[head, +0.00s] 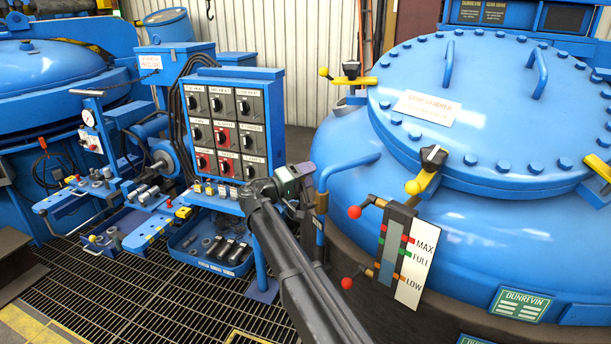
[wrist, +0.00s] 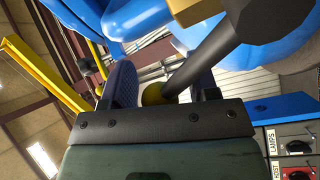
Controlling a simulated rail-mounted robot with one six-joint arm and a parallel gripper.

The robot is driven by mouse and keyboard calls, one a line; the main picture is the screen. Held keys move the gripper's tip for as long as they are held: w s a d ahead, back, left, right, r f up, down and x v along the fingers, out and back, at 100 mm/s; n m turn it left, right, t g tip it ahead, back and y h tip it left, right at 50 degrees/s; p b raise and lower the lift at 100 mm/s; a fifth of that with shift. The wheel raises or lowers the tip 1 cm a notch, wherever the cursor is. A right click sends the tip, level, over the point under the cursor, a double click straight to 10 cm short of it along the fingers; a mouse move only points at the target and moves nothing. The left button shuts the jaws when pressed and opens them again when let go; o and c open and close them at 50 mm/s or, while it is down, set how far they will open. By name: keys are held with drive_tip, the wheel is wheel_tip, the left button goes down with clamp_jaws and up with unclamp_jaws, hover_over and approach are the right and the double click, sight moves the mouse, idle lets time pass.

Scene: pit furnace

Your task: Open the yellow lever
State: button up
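Two yellow levers with round yellow knobs are on the big blue vessel in the head view. One, with a black clamp, is at the front of the lid (head: 425,180); the other is at the lid's back left (head: 358,79). My gripper (head: 303,172) is between the switch panel and the vessel, left of the front lever. In the wrist view, its two dark fingers (wrist: 165,88) are apart.
The switch panel (head: 226,125) stands close left of my gripper. A blue pipe (head: 345,170) and red-knobbed gauge levers (head: 354,212) beside the level gauge (head: 403,250) are close on the right. Grating (head: 150,305) covers the floor.

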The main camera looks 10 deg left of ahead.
drive_tip(key=shift+o, duration=0.4)
drive_tip(key=shift+w+a, duration=0.1)
drive_tip(key=shift+w, duration=0.05)
drive_tip(key=shift+a, duration=0.1)
drive_tip(key=v, duration=1)
drive_tip(key=shift+s+b, duration=0.4)
drive_tip(key=shift+b, duration=0.05)
drive_tip(key=shift+a+f, duration=0.1)
drive_tip(key=shift+a, duration=0.1)
